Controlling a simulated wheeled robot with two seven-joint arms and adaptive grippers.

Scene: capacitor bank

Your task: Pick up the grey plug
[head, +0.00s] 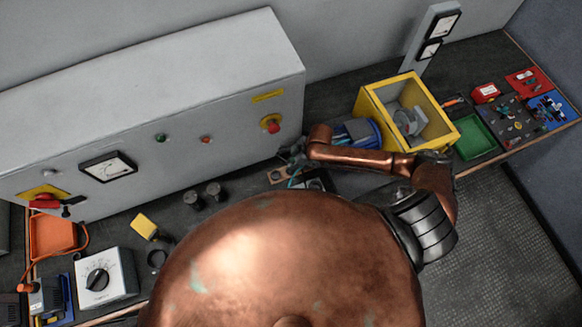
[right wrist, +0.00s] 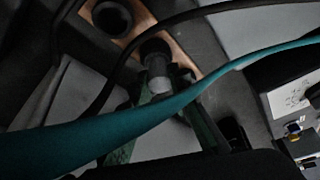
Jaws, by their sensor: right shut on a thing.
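The grey plug (right wrist: 157,68) shows in the right wrist view as a short cylinder, dark at its top and lighter grey below. It is at a wooden board (right wrist: 180,55) with a round black socket (right wrist: 112,17) beside it. Whether the plug is seated in the board is unclear. My right gripper (right wrist: 172,92) is shut on the plug, its greenish fingers on either side, partly hidden by a teal cable. In the head view my right gripper (head: 292,156) is small and dark, at the foot of the grey cabinet, above the board (head: 277,176). My left gripper is out of view.
A teal cable (right wrist: 130,125) and a black cable (right wrist: 122,62) cross close to the gripper. The grey cabinet (head: 180,110) rises behind. Two black cylinders (head: 203,194) stand left.

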